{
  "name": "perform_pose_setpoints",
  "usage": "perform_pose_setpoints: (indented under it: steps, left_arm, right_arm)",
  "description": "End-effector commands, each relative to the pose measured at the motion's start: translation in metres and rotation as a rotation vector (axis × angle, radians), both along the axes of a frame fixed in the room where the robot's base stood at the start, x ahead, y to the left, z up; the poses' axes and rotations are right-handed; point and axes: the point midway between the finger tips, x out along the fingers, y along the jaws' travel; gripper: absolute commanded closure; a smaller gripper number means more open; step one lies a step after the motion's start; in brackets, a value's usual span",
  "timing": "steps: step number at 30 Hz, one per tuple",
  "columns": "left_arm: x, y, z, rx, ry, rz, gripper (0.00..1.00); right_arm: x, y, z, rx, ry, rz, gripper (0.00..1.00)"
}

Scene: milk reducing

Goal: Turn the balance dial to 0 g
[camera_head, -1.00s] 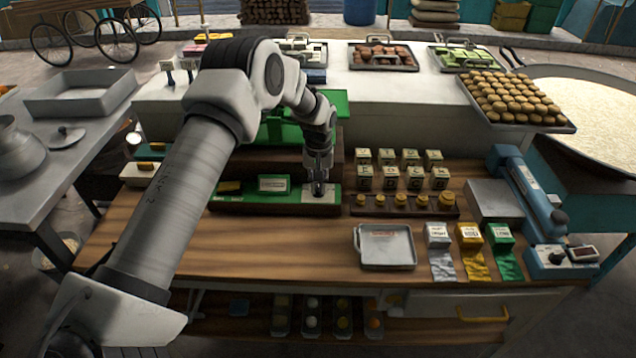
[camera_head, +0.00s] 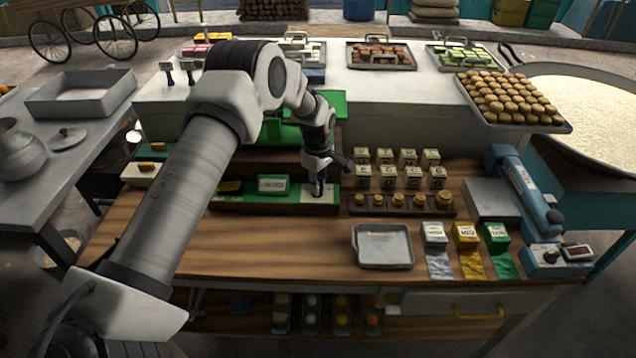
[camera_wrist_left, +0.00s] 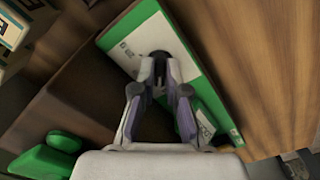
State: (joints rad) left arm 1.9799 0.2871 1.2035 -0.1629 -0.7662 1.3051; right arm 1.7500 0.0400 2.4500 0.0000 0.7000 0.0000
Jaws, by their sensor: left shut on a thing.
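The green balance base (camera_head: 232,199) stands on the wooden counter and carries a small display (camera_head: 272,184) and a white panel at its right end. The dark round dial (camera_wrist_left: 160,55) sits on that white panel and shows in the left wrist view between my fingertips. My left gripper (camera_head: 318,190) points down over the panel, and it also shows in the left wrist view (camera_wrist_left: 160,67). Its fingers are closed in on the dial, which they partly hide. The dial's marks are too blurred to read. My right gripper is in neither view.
A row of brass weights (camera_head: 398,200) and several lettered blocks (camera_head: 388,178) stand close to the right of the balance base. A metal tray (camera_head: 383,247) lies in front, beside small packets (camera_head: 434,235). The counter's left front is clear.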

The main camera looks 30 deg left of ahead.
Motion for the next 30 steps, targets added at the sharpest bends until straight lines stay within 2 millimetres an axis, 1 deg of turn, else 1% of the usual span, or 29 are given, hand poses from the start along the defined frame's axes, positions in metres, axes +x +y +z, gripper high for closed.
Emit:
perform_pose_setpoints:
  steps: [1,9,25,26,27,28,30]
  left_arm:
    - [-0.0031,0.0,-0.0035,-0.001,0.009,0.027,1.0]
    - [-0.0036,0.0,-0.0043,-0.001,0.011,0.135,1.0]
    - [-0.0042,0.0,-0.0051,-0.001,0.013,0.162,1.0]
    - [-0.0042,0.0,-0.0051,-0.001,0.013,0.162,0.81]
    - [-0.0041,0.0001,-0.0049,-0.001,0.012,0.162,0.66]
    - [-0.0038,0.0001,-0.0046,-0.001,0.011,0.162,0.62]
    - [-0.0031,0.0001,-0.0038,-0.001,0.009,0.162,0.62]
  right_arm:
    - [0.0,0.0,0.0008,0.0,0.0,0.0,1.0]
    - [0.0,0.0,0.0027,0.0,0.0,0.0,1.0]
    - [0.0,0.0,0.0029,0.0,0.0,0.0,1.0]
    - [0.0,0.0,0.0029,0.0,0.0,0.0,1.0]
    - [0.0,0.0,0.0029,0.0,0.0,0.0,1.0]
    - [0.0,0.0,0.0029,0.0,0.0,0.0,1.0]
    - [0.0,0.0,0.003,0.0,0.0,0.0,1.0]
